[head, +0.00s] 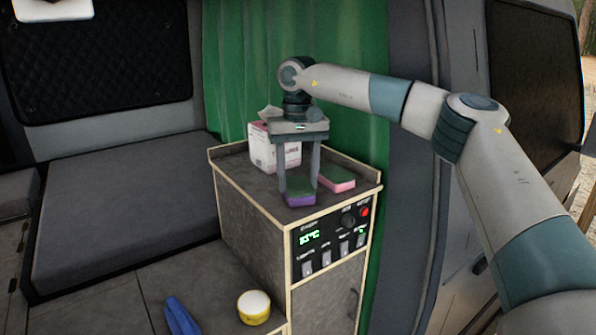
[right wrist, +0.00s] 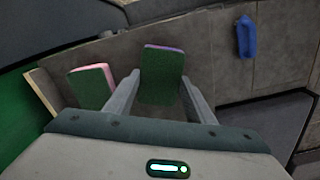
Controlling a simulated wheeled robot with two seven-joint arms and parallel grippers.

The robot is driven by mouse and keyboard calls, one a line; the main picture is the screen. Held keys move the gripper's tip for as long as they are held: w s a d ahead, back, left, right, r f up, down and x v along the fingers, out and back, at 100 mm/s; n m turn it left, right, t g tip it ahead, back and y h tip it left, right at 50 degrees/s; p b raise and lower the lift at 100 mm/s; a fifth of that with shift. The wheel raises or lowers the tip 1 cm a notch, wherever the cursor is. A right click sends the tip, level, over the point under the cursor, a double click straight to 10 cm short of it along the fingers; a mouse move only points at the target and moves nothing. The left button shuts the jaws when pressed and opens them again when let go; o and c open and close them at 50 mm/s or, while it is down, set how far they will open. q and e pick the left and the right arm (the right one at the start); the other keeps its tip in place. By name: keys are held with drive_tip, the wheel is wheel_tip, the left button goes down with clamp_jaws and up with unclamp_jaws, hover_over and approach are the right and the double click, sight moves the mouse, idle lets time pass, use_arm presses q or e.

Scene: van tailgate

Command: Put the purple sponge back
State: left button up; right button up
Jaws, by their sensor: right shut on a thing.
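The purple sponge (head: 300,197) has a green top and purple lower side. It is at the front part of the cabinet top in the head view, between the fingers of my right gripper (head: 300,188). My right gripper points down and is shut on this sponge. In the right wrist view the sponge (right wrist: 162,78) shows its green face between the two fingers, with a thin purple edge. I cannot tell whether it touches the cabinet top. My left gripper is not in view.
A pink sponge with a green top (head: 336,180) lies just right of my right gripper. A white and pink box (head: 262,150) stands behind on the cabinet top (head: 240,172), which has a raised rim. A yellow round container (head: 254,307) and a blue object (head: 181,316) are lower down.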

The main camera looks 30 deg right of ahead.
sight(297, 185)
drive_tip(key=shift+a+f, duration=0.1)
drive_tip(key=shift+f, duration=0.05)
drive_tip(key=o, duration=1)
drive_tip(key=shift+r, duration=0.2)
drive_tip(key=shift+r+b, duration=0.45)
drive_tip(key=shift+r, duration=0.1)
wheel_tip(297, 185, up, 11)
drive_tip(key=b, duration=0.3)
drive_tip(key=shift+f, duration=0.15)
